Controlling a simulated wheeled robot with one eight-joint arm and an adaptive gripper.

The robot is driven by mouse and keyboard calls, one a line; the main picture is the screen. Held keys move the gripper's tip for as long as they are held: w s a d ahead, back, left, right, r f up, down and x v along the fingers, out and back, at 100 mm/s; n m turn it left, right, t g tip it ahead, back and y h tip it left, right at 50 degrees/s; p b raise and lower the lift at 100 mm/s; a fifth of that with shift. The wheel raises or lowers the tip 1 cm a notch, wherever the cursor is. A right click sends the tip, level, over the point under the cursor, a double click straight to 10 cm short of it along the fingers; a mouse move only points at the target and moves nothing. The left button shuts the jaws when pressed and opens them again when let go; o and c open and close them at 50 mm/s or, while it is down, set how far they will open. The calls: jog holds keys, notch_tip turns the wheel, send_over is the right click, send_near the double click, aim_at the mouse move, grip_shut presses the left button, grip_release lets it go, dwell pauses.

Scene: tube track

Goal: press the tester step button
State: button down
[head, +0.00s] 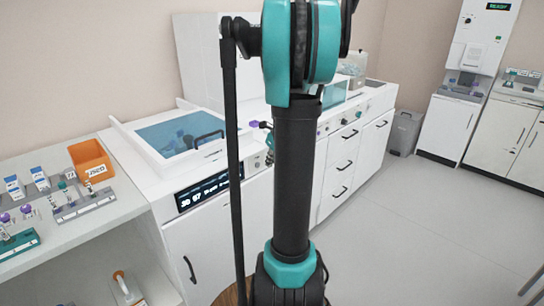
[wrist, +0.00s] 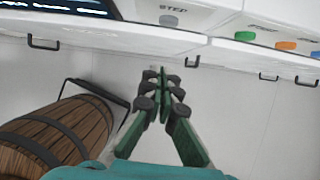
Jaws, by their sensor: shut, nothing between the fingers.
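The grey step button (wrist: 168,20) sits under the label "STEP" on the white front panel (wrist: 205,18) of the machine, at the top of the wrist view. My gripper (wrist: 161,76) is shut and empty, with its green fingers pointing up the picture. Its tips appear below the button in the picture and apart from it. A dark display (head: 203,190) with lit text is on the machine's front, left of my arm.
Green (wrist: 245,35), orange (wrist: 285,44) and blue (wrist: 315,54) buttons are to the right of the step button. Cabinet handles (wrist: 43,42) stick out below. A wooden barrel (wrist: 62,132) stands at lower left. The floor (head: 420,220) on the right is clear.

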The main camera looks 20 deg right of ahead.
aim_at(258, 165)
jog(key=shift+w+a+f, duration=0.25)
jog(key=shift+w+f, duration=0.35)
jog(key=shift+w, duration=0.25)
jog(key=shift+w+a+f, duration=0.25)
jog(key=shift+w+f, duration=0.35)
jog(key=shift+w, duration=0.3)
jog(key=shift+w+a+f, duration=0.25)
jog(key=shift+w+f, duration=0.35)
jog(key=shift+w, duration=0.25)
